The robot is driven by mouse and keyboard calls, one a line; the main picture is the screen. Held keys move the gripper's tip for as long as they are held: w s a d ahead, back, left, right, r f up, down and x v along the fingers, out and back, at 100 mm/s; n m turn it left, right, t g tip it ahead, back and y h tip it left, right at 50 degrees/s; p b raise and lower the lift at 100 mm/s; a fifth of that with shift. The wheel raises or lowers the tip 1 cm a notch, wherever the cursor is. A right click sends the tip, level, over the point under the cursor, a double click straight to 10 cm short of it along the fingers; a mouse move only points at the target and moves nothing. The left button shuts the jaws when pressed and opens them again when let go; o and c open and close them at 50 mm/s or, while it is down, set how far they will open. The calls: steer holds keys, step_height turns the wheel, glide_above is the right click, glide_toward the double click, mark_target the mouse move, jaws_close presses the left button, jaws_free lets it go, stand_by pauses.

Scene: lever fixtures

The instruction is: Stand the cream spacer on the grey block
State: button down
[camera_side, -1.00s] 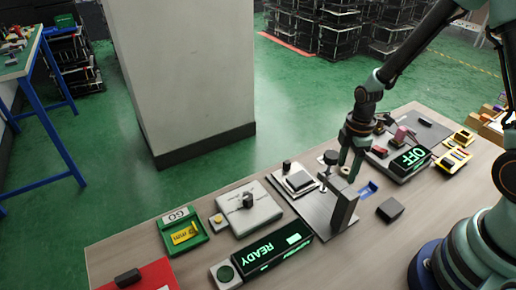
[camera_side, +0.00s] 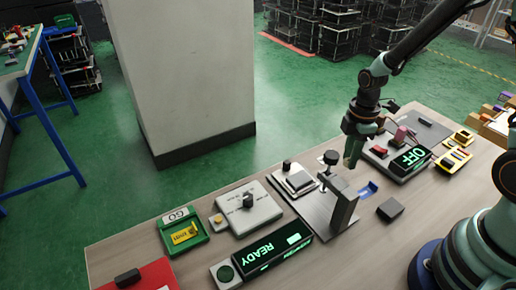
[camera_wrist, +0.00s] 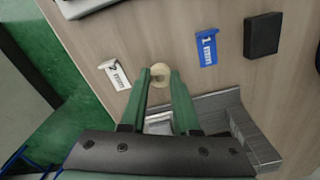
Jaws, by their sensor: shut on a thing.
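The cream spacer (camera_wrist: 160,70) shows as a small pale round piece between the fingertips in the wrist view. My gripper (camera_wrist: 160,76) is shut on it. In the side view my gripper (camera_side: 351,163) is above the table, behind the lever fixture's upright; the spacer cannot be made out there. The grey block (camera_side: 390,208) is a low, dark square block lying on the table to the right of the fixture, apart from my gripper. It also shows at the upper right of the wrist view (camera_wrist: 262,35), with nothing on top.
The lever fixture (camera_side: 343,207), with a metal plate and round knob, stands close to my gripper. A blue tag (camera_wrist: 206,47) and a white tag (camera_wrist: 115,74) lie nearby. The OFF display box (camera_side: 409,164) is to the right, the READY box (camera_side: 265,250) to the left.

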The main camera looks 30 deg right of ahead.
step_height(320, 180, up, 15)
steer(key=n, duration=0.4)
glide_above(299, 178)
step_height(299, 178, down, 8)
steer(key=shift+f, duration=0.25)
steer(key=shift+f, duration=1.35)
steer(key=shift+f, duration=1)
steer(key=shift+f, duration=0.35)
steer(key=shift+f, duration=0.7)
